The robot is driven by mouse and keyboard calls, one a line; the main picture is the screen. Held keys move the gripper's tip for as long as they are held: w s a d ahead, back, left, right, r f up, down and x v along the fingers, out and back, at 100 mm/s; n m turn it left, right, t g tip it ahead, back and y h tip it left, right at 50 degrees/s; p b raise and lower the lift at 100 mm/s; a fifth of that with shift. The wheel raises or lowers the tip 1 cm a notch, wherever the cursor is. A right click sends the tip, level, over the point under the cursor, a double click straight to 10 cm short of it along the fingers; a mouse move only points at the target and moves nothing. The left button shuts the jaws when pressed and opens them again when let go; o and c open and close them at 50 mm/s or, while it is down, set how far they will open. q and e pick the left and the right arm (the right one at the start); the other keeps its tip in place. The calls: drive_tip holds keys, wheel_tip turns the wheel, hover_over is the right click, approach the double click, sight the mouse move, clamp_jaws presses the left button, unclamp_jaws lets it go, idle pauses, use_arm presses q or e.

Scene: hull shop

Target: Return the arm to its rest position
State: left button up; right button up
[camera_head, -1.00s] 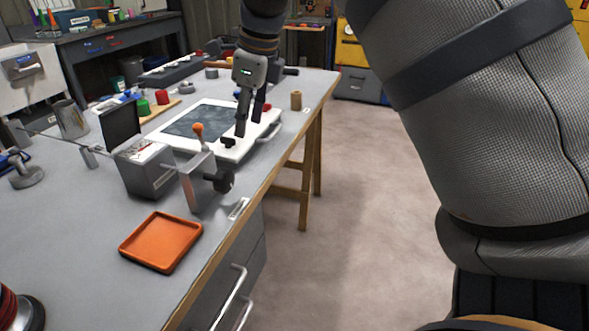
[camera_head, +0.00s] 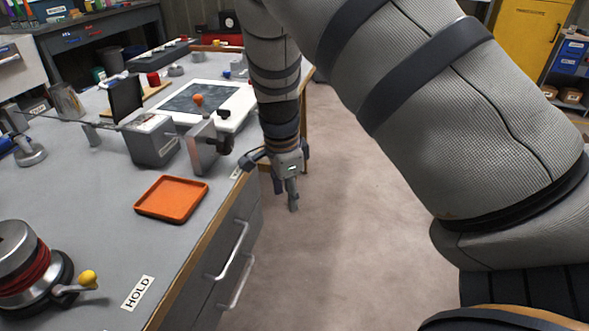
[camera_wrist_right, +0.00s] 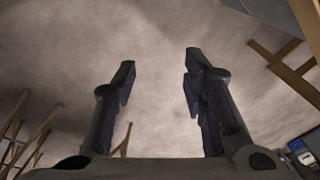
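My right gripper (camera_head: 292,200) hangs pointing down beside the bench's front edge, over the bare floor. In the right wrist view its two dark fingers (camera_wrist_right: 162,95) stand apart with only floor between them, so it is open and empty. My right arm crosses the upper middle and right of the head view and hides part of the bench's far end. My left gripper is not in view.
The grey bench (camera_head: 95,205) fills the left, with an orange tray (camera_head: 172,198), a grey box with a lever, a white-framed dark panel (camera_head: 238,118), and a red-wound reel (camera_head: 30,275) near a HOLD label. Drawer handles (camera_head: 235,250) protrude in front. The floor (camera_head: 350,220) is clear.

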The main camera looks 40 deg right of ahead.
drive_tip(key=shift+s+a+f+n, duration=0.25)
drive_tip(key=shift+s+f+n, duration=0.05)
drive_tip(key=shift+s+f, duration=0.45)
drive_tip(key=s+a+f+n+g, duration=0.2)
drive_tip(key=s+a+f+n, duration=0.1)
drive_tip(key=s+f+n, duration=0.8)
drive_tip(key=s+a+f+n, duration=0.1)
drive_tip(key=s+a+n, duration=0.2)
drive_tip(key=s, duration=0.3)
drive_tip(key=s+a+f+n+y, duration=0.1)
drive_tip(key=s+a+f+n, duration=0.1)
drive_tip(key=s+a+n, duration=0.2)
drive_tip(key=s+a+f+n, duration=0.1)
drive_tip(key=s+a+n, duration=0.2)
drive_tip(key=s, duration=0.7)
drive_tip(key=shift+a+f+y, duration=0.25)
drive_tip(key=shift+a+y, duration=0.05)
